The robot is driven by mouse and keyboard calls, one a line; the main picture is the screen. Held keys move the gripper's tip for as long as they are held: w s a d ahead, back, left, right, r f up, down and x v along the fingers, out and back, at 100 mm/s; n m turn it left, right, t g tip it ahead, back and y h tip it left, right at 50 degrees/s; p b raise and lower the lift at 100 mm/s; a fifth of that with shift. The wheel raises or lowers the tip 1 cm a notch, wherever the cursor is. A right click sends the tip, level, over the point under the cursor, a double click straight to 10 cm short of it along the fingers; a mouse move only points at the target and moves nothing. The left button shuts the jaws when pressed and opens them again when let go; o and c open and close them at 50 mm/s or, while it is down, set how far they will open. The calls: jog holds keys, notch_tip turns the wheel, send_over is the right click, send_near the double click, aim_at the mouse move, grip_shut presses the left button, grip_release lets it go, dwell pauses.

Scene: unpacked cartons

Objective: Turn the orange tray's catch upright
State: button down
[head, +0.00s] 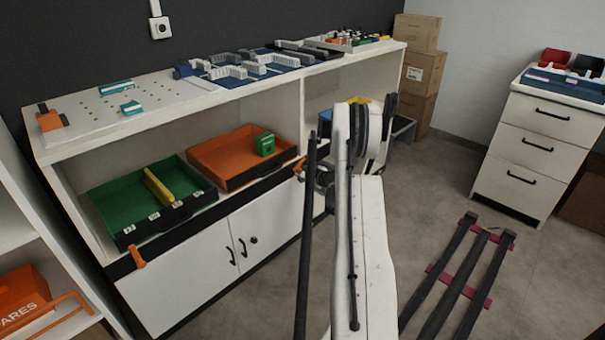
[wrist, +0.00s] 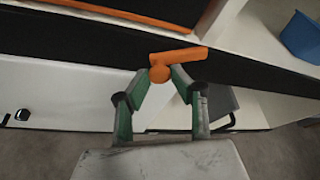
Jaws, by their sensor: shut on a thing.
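The orange tray (head: 212,153) sits open-topped in the cabinet's middle bay, with a dark front and a green block (head: 265,144) inside. The orange catch (wrist: 182,57) is on the dark strip below the tray. It lies mostly sideways, its arm pointing right and slightly up from its round knob. My gripper (wrist: 161,76) has its green fingers closed at the knob, one on each side. In the head view my gripper (head: 317,178) is partly hidden by my arm, beside the catch (head: 300,166).
A green tray (head: 115,200) with a yellow bar (head: 158,187) stands to the left, with another orange catch (head: 138,257) below it. White cabinet doors (head: 190,280) lie below. A blue bin (wrist: 302,38) is on the shelf to the right. Dark rails (head: 455,270) lie on the floor.

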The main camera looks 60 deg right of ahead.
jog(key=n+h, duration=0.1)
jog(key=n, duration=0.1)
jog(key=n+h, duration=0.1)
jog(key=n, duration=0.1)
jog(key=shift+a+f+n+t+h, duration=0.15)
jog(key=shift+n+t+h, duration=0.15)
jog(key=shift+h, duration=0.1)
jog(key=n+h, duration=0.1)
jog(key=n, duration=0.1)
jog(key=n+t+h, duration=0.1)
jog(key=n, duration=0.2)
jog(key=shift+f, duration=0.1)
dwell(0.3)
jog(key=c, duration=1.5)
grip_release()
